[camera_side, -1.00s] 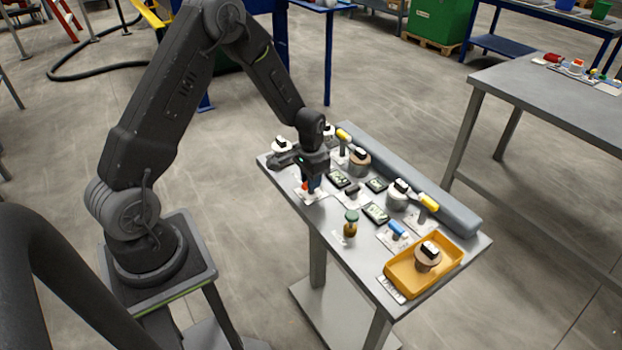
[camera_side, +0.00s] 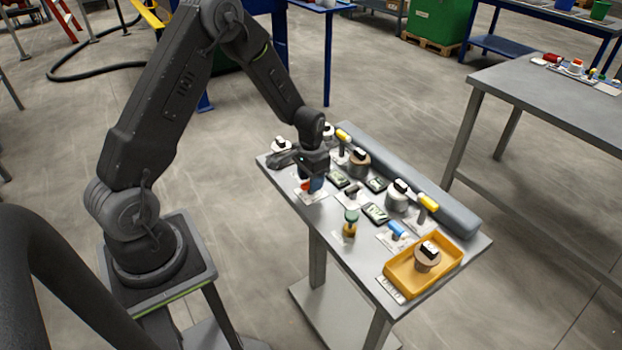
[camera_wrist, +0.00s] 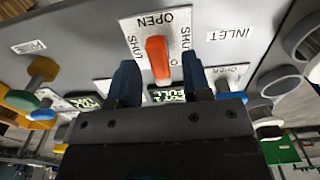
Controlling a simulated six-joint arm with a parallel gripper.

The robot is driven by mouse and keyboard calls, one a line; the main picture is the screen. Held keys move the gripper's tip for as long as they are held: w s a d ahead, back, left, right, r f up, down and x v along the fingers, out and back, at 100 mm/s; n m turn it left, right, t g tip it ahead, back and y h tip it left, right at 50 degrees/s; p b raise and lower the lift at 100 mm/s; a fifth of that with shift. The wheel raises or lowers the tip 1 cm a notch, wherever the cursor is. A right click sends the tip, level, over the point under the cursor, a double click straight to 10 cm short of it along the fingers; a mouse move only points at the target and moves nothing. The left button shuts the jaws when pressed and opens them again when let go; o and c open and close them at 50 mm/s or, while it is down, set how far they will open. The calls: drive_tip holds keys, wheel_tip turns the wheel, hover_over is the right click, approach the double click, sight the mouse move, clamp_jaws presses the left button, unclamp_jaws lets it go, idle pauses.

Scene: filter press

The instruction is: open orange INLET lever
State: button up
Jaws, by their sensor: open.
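The orange INLET lever (camera_wrist: 158,58) stands on a white plate (camera_wrist: 140,24) marked OPEN and SHUT in the wrist view. Its long shape lies roughly up and down in that picture, with its upper end below the word OPEN. My gripper (camera_wrist: 160,78) is open, with one blue fingertip on each side of the lever. A gap shows on both sides at the fingertips. In the side view my gripper (camera_side: 314,184) points down over the plate (camera_side: 312,197), at the table's left part. It hides most of the lever there.
An INLET label (camera_wrist: 230,34) lies right of the plate. A green-and-yellow knob (camera_side: 350,221), a blue lever (camera_side: 396,229) and a yellow tray (camera_side: 392,278) stand toward the table's near end. Dark displays (camera_side: 376,212) and a grey pipe (camera_side: 440,207) lie on the far side.

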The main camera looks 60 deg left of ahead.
wheel_tip(320, 180, up, 13)
drive_tip(key=shift+r, duration=0.2)
drive_tip(key=shift+r, duration=0.1)
drive_tip(key=s+d+r+t, duration=0.2)
drive_tip(key=s+d+r, duration=0.5)
drive_tip(key=s, duration=0.3)
drive_tip(key=s+d+r+t, duration=0.3)
drive_tip(key=s+d+r, duration=0.4)
drive_tip(key=s, duration=0.3)
drive_tip(key=shift+s+r+t, duration=0.25)
drive_tip(key=shift+r+t, duration=0.05)
drive_tip(key=shift+r, duration=0.15)
